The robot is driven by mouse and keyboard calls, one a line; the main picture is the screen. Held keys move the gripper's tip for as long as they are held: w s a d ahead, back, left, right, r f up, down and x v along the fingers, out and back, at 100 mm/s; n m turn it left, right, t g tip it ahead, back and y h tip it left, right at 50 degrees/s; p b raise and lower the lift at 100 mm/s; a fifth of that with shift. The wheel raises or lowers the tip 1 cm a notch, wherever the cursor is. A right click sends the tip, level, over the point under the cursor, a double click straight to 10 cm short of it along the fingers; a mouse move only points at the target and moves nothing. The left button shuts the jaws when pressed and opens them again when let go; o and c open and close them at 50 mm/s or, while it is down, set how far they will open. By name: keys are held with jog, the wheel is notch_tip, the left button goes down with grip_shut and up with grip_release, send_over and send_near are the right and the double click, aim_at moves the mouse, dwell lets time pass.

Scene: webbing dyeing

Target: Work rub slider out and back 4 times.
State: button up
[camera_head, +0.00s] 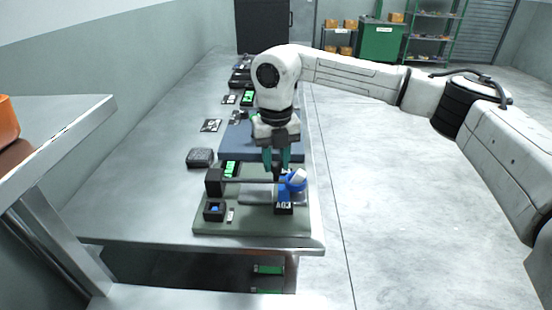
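A test fixture stands on a green-grey base plate (218,226) at the near end of the bench. A dark horizontal bar (248,180) runs from a black block (214,182) on its left towards a blue and white part (297,181) on its right. I cannot tell for sure which part is the rub slider. My gripper (277,170) points down over the right end of the bar, just left of the blue and white part. Its two teal fingers stand apart, with nothing clearly seen between them. Whether the fingertips touch the fixture is not clear.
A small black box with a blue top (214,211) sits at the plate's front left. A dark box (200,158) lies left of the fixture. A blue-grey slab (236,145) and several small devices line the bench behind. The bench's left side is clear.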

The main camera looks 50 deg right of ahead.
grip_shut()
jog(key=w+a, duration=0.2)
jog(key=w, duration=0.1)
jog(key=w+a, duration=0.2)
jog(key=w, duration=0.1)
jog(key=w+a, duration=0.3)
jog(key=shift+r, duration=0.1)
jog(key=shift+o, duration=2.3)
grip_release()
jog(key=shift+w, duration=0.1)
notch_tip(320, 180, up, 11)
jog(key=shift+f, duration=0.2)
